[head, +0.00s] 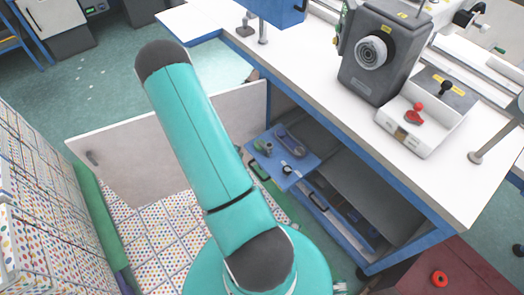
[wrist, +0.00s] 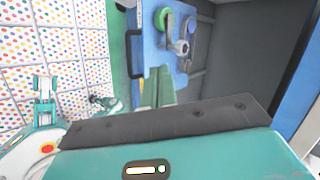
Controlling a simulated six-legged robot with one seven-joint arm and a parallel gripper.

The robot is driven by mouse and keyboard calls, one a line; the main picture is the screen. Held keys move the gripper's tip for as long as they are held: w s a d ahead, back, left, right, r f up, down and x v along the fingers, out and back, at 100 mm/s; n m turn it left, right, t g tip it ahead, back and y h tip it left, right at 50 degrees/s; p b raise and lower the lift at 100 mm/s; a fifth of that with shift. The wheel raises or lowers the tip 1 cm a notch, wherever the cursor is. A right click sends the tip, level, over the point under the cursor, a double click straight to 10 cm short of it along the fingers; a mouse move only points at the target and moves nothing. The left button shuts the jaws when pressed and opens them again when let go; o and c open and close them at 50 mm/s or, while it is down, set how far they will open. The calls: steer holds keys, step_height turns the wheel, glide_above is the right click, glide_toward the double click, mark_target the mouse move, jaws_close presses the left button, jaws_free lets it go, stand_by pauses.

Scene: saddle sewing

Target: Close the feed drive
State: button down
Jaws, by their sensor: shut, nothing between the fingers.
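A blue pulled-out unit carrying round wheels and small parts, which I take to be the feed drive (head: 290,172), sticks out of the open cabinet under the bench. In the wrist view, the blue unit (wrist: 150,45) shows a green wheel, a purple wheel and a grey crank-like part, with a dark handle on its left side. My gripper (wrist: 157,80) is shut and empty, its greenish fingers pointing at the lower part of the blue unit. I cannot tell whether they touch it. In the head view the gripper is hidden behind my teal arm.
The cabinet's grey door (head: 165,140) stands wide open on the left. A blue drawer (head: 340,215) with dark contents lies under the bench. The white benchtop (head: 310,70) overhangs, carrying a grey machine (head: 378,55) and a white tray (head: 412,130). A dotted wall is at left.

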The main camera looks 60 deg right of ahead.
steer(key=s+d+f+m+g, duration=0.1)
steer(key=s+d+f, duration=0.4)
steer(key=d+f, duration=0.3)
steer(key=d, duration=0.3)
steer(key=shift+d, duration=0.3)
steer(key=shift+f, duration=0.1)
steer(key=s+d, duration=0.5)
steer(key=d, duration=0.6)
steer(key=s+d, duration=0.6)
steer(key=d, duration=0.5)
steer(key=shift+s, duration=0.15)
steer(key=shift+s, duration=0.15)
